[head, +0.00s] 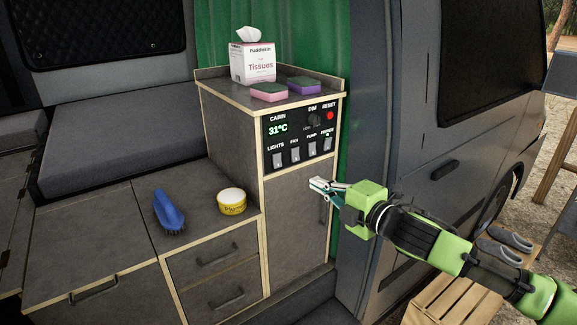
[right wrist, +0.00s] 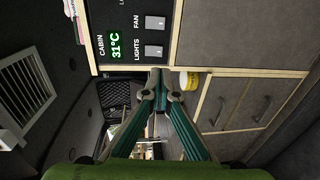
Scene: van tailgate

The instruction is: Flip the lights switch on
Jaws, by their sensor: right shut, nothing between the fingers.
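The black control panel (head: 299,135) is on the upper front of the grey cabinet. The lights switch (head: 277,161) is the leftmost in its row of rocker switches, under the word LIGHTS. It also shows in the right wrist view (right wrist: 154,51). I cannot tell which way it is set. My right gripper (head: 315,187) is shut and empty, in front of the cabinet door, lower and to the right of the switch in the head view. In the right wrist view its fingertips (right wrist: 163,76) appear just below the lights switch, apart from it. My left gripper is not in view.
The fan switch (head: 295,154) is beside the lights switch, with pump and fridge switches further right. A tissue box (head: 253,63) and two sponges (head: 269,92) are on the cabinet top. A blue brush (head: 168,212) and a yellow tub (head: 232,202) stand on the lower counter.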

